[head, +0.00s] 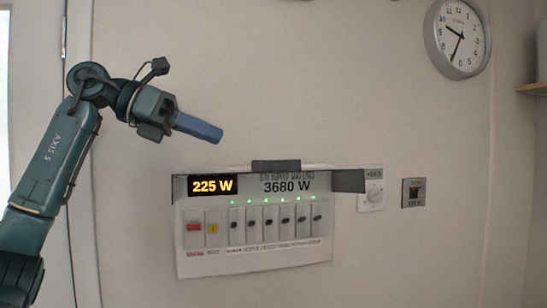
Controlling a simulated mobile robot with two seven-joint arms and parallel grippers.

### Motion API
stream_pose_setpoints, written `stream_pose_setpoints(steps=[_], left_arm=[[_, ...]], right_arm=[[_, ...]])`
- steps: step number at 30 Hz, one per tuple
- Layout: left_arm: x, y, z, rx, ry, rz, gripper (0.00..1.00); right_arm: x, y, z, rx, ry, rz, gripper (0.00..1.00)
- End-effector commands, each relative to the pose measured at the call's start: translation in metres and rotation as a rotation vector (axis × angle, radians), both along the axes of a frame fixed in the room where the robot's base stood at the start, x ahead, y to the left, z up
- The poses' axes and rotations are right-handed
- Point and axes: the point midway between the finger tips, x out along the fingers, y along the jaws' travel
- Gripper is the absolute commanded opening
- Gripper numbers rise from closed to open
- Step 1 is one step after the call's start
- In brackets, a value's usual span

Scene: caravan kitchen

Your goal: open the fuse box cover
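The white fuse box (322,225) is on the wall at the centre of the head view. Its row of switches and green lights shows uncovered, under a lit "225 W" display and "3680 W" lettering. A thin grey cover (348,181) with a dark tab (275,167) at its top middle runs along the box's upper edge. It seems swung up and seen nearly edge-on, partly hiding the small lettering. My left gripper (212,133) is up and left of the cover, apart from it, with nothing visible in it. Its fingers are side-on, so their gap is hidden. My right gripper is not in view.
A dial thermostat (372,188) and a small dark panel (413,192) are on the wall right of the box. A round clock (457,39) hangs upper right, near a wooden shelf edge (533,88). The wall above the box is bare.

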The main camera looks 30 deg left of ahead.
Motion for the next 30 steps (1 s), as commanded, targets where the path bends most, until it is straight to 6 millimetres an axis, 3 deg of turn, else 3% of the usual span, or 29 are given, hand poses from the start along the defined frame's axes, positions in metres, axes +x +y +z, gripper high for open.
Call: stream_pose_setpoints(steps=[4,15,30], left_arm=[[0.021,-0.021,-0.013,0.003,0.004,-0.004,0.25],[0.066,-0.065,-0.037,0.0,0.001,-0.004,0.25],[0.076,-0.075,-0.043,0.0,0.0,-0.003,0.24]], right_arm=[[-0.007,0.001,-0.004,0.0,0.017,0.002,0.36],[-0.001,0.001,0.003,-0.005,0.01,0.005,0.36],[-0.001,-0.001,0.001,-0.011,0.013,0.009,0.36]])
